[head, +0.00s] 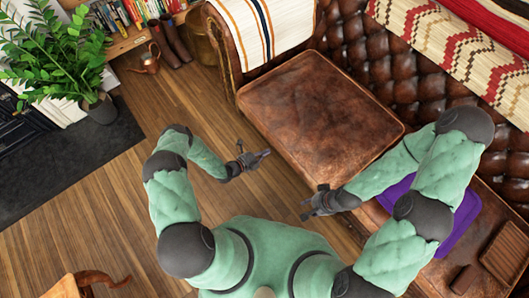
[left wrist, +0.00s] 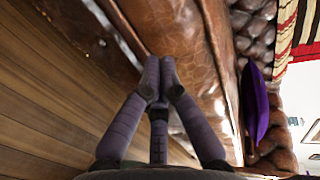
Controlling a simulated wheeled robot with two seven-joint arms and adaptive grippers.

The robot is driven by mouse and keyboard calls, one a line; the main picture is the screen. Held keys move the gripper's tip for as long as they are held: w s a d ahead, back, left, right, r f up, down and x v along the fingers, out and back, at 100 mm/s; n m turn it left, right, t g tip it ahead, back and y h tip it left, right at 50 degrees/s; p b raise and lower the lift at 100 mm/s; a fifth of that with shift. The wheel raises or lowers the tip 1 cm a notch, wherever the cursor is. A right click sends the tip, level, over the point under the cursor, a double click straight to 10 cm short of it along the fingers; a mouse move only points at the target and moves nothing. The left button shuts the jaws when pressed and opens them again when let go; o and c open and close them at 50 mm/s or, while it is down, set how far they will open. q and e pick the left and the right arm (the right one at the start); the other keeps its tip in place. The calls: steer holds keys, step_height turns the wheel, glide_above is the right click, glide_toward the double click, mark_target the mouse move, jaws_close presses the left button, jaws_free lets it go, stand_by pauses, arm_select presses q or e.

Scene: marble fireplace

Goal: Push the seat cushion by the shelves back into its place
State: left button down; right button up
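The brown leather seat cushion (head: 320,110) lies at the armrest end of the sofa, nearest the shelves. Its front edge juts out over the floor, beyond the line of the seat to the right. My left gripper (head: 262,157) is by the cushion's front side; in the left wrist view its fingers (left wrist: 155,72) are together, with nothing between them, facing brown leather (left wrist: 170,40). I cannot tell whether they touch it. My right gripper (head: 308,206) is near the cushion's front right corner; its fingers are too small to judge.
The tufted backrest (head: 375,65) stands behind the cushion, and the armrest (head: 228,55) carries a striped throw (head: 262,25). A purple item (head: 462,225) and a brown tray (head: 507,250) lie on the seat to the right.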

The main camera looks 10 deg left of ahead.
mark_target(275, 146)
arm_select(q)
steer(key=shift+w+d, duration=0.55)
steer(key=shift+w, duration=0.15)
steer(key=shift+w+d, duration=0.5)
steer(key=shift+w, duration=0.2)
steer(key=shift+w, duration=0.1)
steer(key=shift+s+a, duration=0.5)
steer(key=shift+s, duration=0.2)
steer(key=shift+s+a, duration=0.5)
steer(key=shift+s, duration=0.2)
steer(key=s+a, duration=0.8)
steer(key=s, duration=0.3)
steer(key=shift+a, duration=0.35)
